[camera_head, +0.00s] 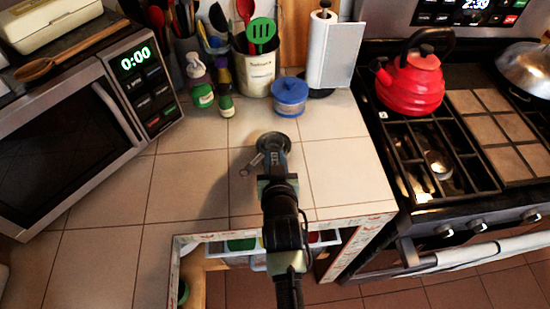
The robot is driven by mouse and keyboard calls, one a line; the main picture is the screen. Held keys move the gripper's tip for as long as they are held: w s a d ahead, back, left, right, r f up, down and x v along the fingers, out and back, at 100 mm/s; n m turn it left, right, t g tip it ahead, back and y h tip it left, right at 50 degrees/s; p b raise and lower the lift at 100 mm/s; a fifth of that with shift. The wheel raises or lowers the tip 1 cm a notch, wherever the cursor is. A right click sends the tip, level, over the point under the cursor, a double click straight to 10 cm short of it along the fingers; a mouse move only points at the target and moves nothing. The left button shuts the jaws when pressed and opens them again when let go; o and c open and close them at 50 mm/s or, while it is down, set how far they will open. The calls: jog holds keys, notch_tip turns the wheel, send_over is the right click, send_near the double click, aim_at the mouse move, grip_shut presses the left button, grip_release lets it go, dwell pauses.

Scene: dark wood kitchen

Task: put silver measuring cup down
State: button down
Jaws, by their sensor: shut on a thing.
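The silver measuring cup (251,163) is at the tip of my gripper (271,157), over the tiled counter (190,185). Its short metal handle sticks out to the lower left of the fingers. A round dark grey shape at the fingertips looks like its bowl, but the gripper covers part of it. My gripper is shut on the cup and reaches in from the bottom of the picture. I cannot tell whether the cup touches the counter.
A blue lidded jar (289,95) stands just behind the cup. Bottles (201,88), a utensil crock (256,73) and a paper towel holder (330,50) line the back. A microwave (80,120) is left; a stove with a red kettle (411,80) is right. Bare tiles surround the cup.

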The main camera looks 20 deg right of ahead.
jog(key=c, duration=0.7)
grip_release()
jog(key=shift+s+f, duration=0.2)
jog(key=shift+f, duration=0.5)
jog(key=shift+a+r, duration=0.1)
jog(key=shift+s+r+p, duration=0.1)
jog(key=shift+r+p, duration=0.5)
jog(key=shift+r, duration=0.05)
jog(key=v, duration=1.1)
jog(key=shift+s+r+b, duration=0.2)
jog(key=shift+r+b, duration=0.1)
jog(key=shift+r, duration=0.05)
